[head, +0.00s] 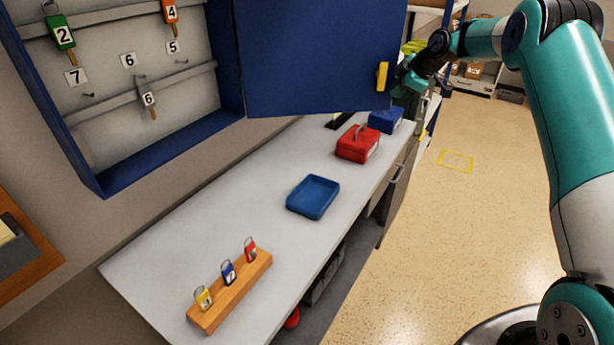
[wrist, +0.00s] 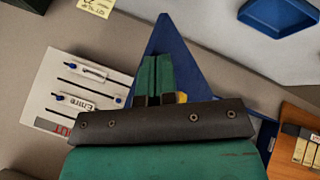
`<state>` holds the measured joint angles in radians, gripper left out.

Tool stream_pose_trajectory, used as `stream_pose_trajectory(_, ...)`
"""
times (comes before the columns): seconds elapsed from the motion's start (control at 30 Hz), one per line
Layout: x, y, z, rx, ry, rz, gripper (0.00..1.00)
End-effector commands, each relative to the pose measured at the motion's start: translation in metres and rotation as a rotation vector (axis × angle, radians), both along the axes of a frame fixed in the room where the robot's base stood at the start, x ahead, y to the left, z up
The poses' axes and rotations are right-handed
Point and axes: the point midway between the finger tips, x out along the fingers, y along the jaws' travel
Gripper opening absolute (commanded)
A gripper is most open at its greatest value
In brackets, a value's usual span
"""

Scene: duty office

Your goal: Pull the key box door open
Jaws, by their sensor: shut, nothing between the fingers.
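The key box (head: 170,155) is a blue wall cabinet with numbered key hooks inside. Its blue door (head: 300,50) stands wide open, swung out to the right over the counter. A yellow handle (head: 382,76) is near the door's free edge. My gripper (head: 398,84) is beside that edge, partly hidden by the door. In the wrist view my gripper (wrist: 156,65) has its fingers together and empty. The door (wrist: 172,38) shows behind them as a blue wedge, with a bit of the yellow handle (wrist: 182,97) beside the fingers. Contact with the door cannot be told.
The pale counter (head: 190,240) below holds a wooden rack (head: 235,290) with tagged keys, a blue tray (head: 313,197), a red box (head: 357,144) and a blue box (head: 386,120). The floor (head: 450,220) to the right is clear, with a yellow marked rectangle (head: 456,161).

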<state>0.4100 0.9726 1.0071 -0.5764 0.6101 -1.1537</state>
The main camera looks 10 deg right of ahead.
Motion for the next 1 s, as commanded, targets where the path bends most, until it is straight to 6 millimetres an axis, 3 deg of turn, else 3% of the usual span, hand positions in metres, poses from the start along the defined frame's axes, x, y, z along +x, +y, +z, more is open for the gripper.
stream_pose_trajectory(0.47,-0.003,-0.006,-0.001,0.000,-0.001,-0.008,0.00)
stream_pose_trajectory(0.77,-0.026,0.003,-0.008,-0.001,-0.002,-0.002,0.00)
stream_pose_trajectory(1.0,-0.056,-0.013,0.043,-0.003,-0.004,0.001,0.00)
